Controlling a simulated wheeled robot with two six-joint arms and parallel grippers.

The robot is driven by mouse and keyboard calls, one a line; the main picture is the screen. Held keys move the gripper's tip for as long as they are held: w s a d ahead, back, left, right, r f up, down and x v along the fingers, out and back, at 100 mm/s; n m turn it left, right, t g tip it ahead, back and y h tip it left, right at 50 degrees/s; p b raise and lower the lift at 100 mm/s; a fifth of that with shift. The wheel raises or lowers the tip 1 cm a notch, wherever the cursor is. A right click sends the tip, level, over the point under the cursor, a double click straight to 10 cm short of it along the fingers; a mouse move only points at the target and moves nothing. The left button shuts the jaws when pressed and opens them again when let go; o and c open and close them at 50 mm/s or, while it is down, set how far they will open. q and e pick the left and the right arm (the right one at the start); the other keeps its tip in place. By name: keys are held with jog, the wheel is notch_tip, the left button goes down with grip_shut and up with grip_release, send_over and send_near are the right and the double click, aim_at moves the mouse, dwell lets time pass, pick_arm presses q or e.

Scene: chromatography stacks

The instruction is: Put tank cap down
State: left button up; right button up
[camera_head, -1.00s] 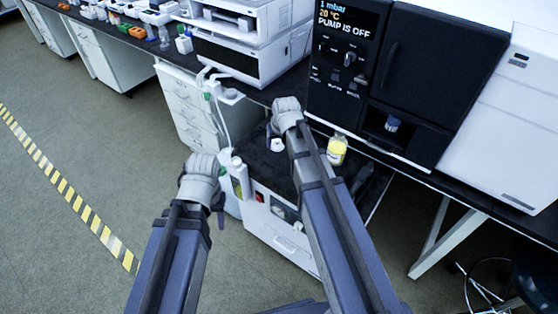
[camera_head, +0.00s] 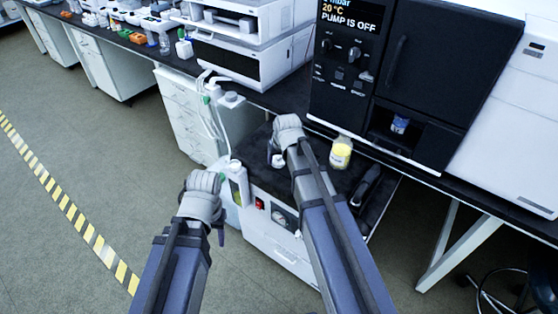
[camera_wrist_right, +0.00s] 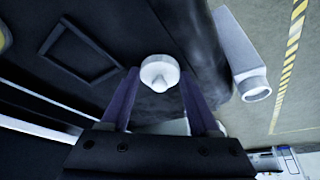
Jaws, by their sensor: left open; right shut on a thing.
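The white tank cap (camera_head: 279,160) is a small round piece above the dark top of the low white cabinet. It also shows in the right wrist view (camera_wrist_right: 160,72), between the tips of my right gripper (camera_wrist_right: 158,88). My right gripper (camera_head: 276,150) is shut on it; I cannot tell whether the cap touches the surface below. A white tank (camera_head: 239,186) stands at the cabinet's left side, and its round neck end shows in the right wrist view (camera_wrist_right: 256,88). My left gripper (camera_head: 220,230) is open and empty, left of the tank; its fingers are mostly hidden.
A bottle with yellow contents (camera_head: 341,153) stands right of my right gripper. A dark elongated object (camera_head: 366,186) lies at the cabinet top's right. The black pump unit (camera_head: 345,60) and the long bench rise behind. A dark rectangular frame (camera_wrist_right: 78,52) shows in the wrist view.

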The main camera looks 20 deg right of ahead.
jog(key=shift+f, duration=0.25)
jog(key=o, duration=1)
jog(key=shift+o, duration=0.2)
jog(key=shift+r, duration=0.1)
jog(key=shift+r, duration=0.1)
jog(key=p+v, duration=1.1)
jog(key=v, duration=0.1)
jog(key=s+a+n+g, duration=0.2)
jog(key=s+a, duration=0.4)
jog(key=s, duration=0.3)
jog(key=s+a+f+n+g+h, duration=0.1)
jog(key=s+a+n+g, duration=0.1)
jog(key=s+a, duration=0.5)
jog(key=s+g, duration=0.1)
jog(key=s, duration=0.1)
jog(key=shift+s+a+f, duration=0.15)
jog(key=shift+s+f, duration=0.05)
jog(key=shift+s, duration=0.05)
